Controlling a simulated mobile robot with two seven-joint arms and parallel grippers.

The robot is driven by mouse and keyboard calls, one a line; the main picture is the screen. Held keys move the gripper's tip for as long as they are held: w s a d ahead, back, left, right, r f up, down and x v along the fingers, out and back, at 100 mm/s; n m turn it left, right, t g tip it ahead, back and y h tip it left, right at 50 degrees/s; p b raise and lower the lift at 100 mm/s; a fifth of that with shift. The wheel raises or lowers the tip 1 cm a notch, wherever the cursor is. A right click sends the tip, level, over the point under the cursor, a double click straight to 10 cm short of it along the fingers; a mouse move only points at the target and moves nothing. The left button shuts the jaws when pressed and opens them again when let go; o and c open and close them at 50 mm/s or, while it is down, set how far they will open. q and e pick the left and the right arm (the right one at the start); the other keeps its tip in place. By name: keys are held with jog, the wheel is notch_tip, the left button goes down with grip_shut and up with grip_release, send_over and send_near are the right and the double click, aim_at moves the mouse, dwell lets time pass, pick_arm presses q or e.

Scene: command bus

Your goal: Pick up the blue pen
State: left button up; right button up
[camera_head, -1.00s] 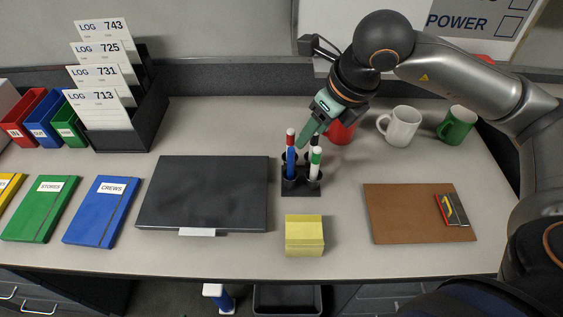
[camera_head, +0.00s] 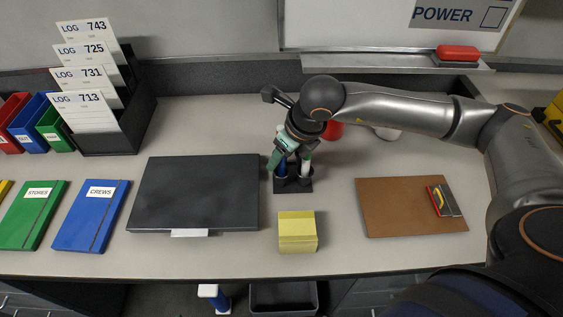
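The blue pen (camera_head: 282,170) stands in a black pen holder (camera_head: 294,186) at the middle of the desk, with only its lower part showing. My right gripper (camera_head: 278,160) is down at the holder from above, with a teal finger just left of the blue pen. It covers the pen tops, and I cannot tell whether its fingers are closed on a pen. My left gripper is not in view.
A yellow note block (camera_head: 297,232) lies in front of the holder.

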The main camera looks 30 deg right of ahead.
jog(key=shift+w+f, duration=0.1)
jog(key=shift+f, duration=0.1)
grip_shut()
dwell(0.3)
